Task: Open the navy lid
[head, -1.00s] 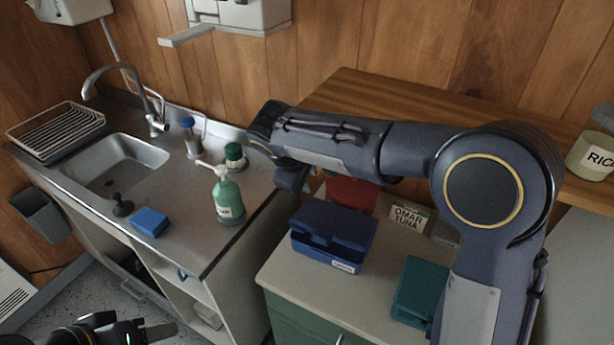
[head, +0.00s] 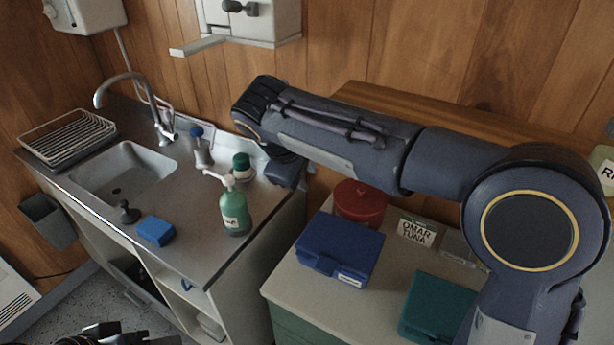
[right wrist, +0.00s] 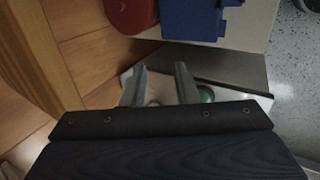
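The navy box (head: 338,247) stands on the pale cabinet top, its lid down and a small white label on its front edge. It also shows at the top of the right wrist view (right wrist: 190,18). My right arm reaches across above and behind it. My right gripper (right wrist: 160,84) has two grey fingers apart with nothing between them, clear of the box; in the head view it is mostly hidden by the arm. My left gripper (head: 105,335) is only partly seen at the bottom left edge, away from the box; its fingers cannot be made out.
A red round tin (head: 360,203) stands right behind the box. The sink counter on the left holds a green pump bottle (head: 235,208) and a blue sponge (head: 156,231).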

